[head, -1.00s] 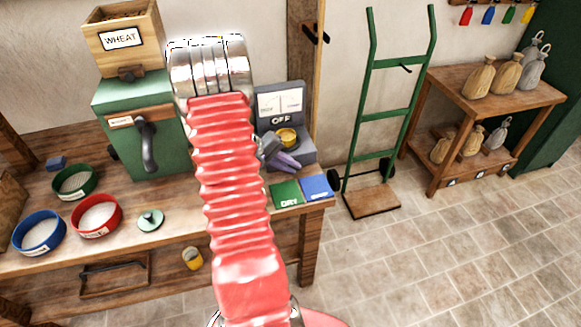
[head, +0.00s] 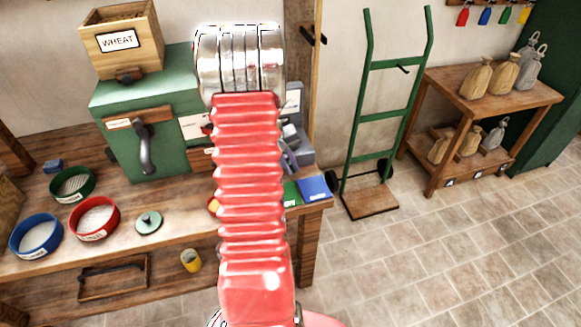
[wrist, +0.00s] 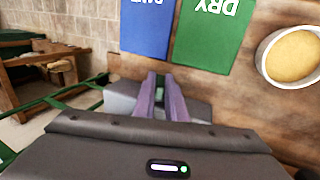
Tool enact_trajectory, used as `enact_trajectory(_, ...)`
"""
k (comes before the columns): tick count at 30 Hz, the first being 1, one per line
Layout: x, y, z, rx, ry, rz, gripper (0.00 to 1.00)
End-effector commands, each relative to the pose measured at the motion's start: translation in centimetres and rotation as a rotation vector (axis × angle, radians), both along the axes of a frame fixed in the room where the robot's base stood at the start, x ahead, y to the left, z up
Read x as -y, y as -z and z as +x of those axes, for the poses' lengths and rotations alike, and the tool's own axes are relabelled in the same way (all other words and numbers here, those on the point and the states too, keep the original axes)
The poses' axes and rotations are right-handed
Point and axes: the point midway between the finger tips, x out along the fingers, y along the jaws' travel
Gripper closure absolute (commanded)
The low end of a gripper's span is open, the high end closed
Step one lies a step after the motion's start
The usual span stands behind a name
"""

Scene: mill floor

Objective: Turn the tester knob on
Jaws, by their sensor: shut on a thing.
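The grey tester (head: 293,100) stands at the right end of the bench, mostly hidden behind my raised red arm in the head view. Its display is covered, so I cannot read it. Its grey base also shows under my fingers in the wrist view (wrist: 122,97). My gripper (head: 287,157) is at the tester's front, just past the arm's right edge. In the wrist view its two purple fingers (wrist: 161,78) are close together over the base. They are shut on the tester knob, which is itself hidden.
A blue card (wrist: 148,28) and a green DRY card (wrist: 213,35) lie in front of the tester. A bowl of yellow meal (wrist: 292,57) sits beside them. A green machine (head: 150,140) stands left of my arm. A green hand truck (head: 385,115) is right of the bench.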

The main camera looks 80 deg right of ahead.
Motion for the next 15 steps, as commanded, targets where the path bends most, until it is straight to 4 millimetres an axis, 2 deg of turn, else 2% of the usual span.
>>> enact_trajectory(14,0.34,-0.20,-0.16,0.013,0.000,0.000,1.00)
enact_trajectory(15,0.34,-0.20,-0.17,0.013,0.000,0.000,0.88)
